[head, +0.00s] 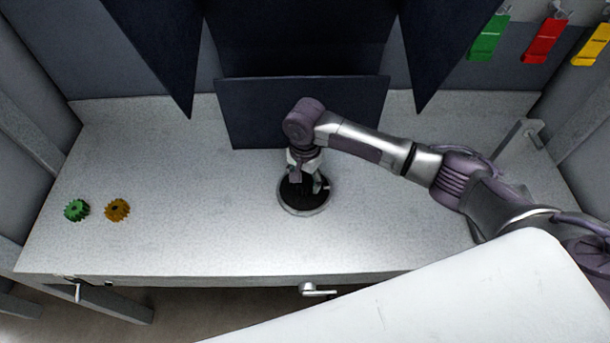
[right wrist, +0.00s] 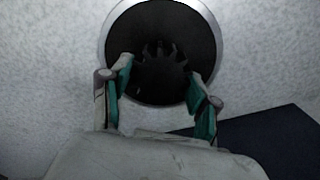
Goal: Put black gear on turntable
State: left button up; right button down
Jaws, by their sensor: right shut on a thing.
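The turntable (head: 294,208) is a round black disc with a light metal rim, set on the grey table in the head view. In the right wrist view the turntable (right wrist: 207,30) fills the upper middle. My right gripper (head: 306,186) points down over it, and its teal-padded fingers (right wrist: 158,85) are shut on the black gear (right wrist: 163,70). The gear's teeth show dark against the black disc. I cannot tell whether the gear touches the disc. In the head view the gear is hard to make out. My left gripper is not in view.
A green gear (head: 76,210) and an orange gear (head: 117,210) lie at the table's left. Dark panels (head: 300,108) stand behind the turntable. Green, red and yellow tags (head: 541,40) hang at the back right. The table (head: 210,215) between the gears and turntable is clear.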

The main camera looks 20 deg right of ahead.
aim_at(305, 181)
dwell(0.3)
jog(key=shift+f, duration=0.35)
jog(key=shift+c, duration=1)
grip_release()
jog(key=shift+o, duration=0.3)
jog(key=shift+f, duration=0.1)
jog(key=shift+o, duration=0.5)
notch_tip(305, 181, up, 7)
jog(key=p, duration=0.9)
